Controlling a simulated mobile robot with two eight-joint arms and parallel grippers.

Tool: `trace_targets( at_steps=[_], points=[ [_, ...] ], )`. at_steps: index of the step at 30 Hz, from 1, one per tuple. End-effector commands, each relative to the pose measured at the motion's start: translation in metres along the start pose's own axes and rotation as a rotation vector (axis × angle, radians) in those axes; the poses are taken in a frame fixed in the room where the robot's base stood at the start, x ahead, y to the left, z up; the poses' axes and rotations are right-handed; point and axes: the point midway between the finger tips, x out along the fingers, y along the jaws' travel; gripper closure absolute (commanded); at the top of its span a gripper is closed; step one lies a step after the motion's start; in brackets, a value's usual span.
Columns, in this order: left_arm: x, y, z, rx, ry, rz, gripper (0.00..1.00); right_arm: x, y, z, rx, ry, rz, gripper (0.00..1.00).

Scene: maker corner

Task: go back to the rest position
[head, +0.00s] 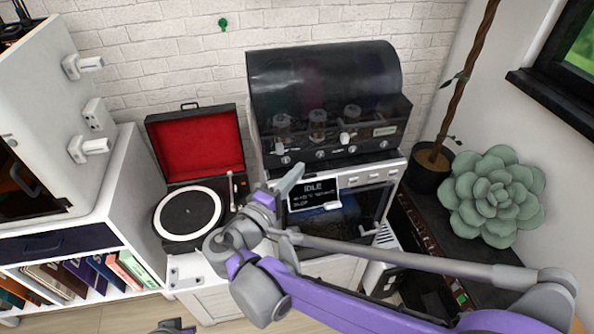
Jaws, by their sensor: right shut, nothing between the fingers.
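My right arm reaches in from the lower right, and its right gripper (292,180) points up and away. Its fingers are shut with nothing between them. It appears in front of the machine with the lit screen (314,190), which reads IDLE. I cannot tell whether it touches the machine. A small grey and purple piece of mine shows at the bottom edge, left of the middle.
An open turntable (190,212) with a red-lined lid stands left of the machine. A white shelf with books (92,272) is at the far left. A potted trunk (430,170) and a big succulent (493,195) are at the right. Free room shows above the turntable.

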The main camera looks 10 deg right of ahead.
Motion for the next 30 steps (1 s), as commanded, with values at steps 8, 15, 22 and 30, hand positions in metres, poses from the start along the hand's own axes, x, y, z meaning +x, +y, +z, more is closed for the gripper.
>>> trace_targets(
  at_steps=[8, 15, 22, 30],
  points=[
    [0.0, 0.0, 0.0, 0.0, 0.0, 0.0, 1.0, 0.001, 0.0, 0.001, 0.0, -0.002, -0.004, 1.0],
    [-0.014, 0.0, -0.009, 0.0, 0.005, 0.0, 1.0, 0.024, -0.027, 0.068, 0.048, -0.08, -0.27, 1.0],
    [-0.036, 0.0, -0.025, 0.0, 0.016, 0.0, 1.0, 0.0, -0.08, 0.166, 0.281, -0.196, -0.746, 1.0],
    [-0.059, 0.0, -0.043, 0.0, 0.029, 0.0, 1.0, -0.069, -0.105, 0.205, 0.719, -0.265, -1.139, 1.0]
  ],
)
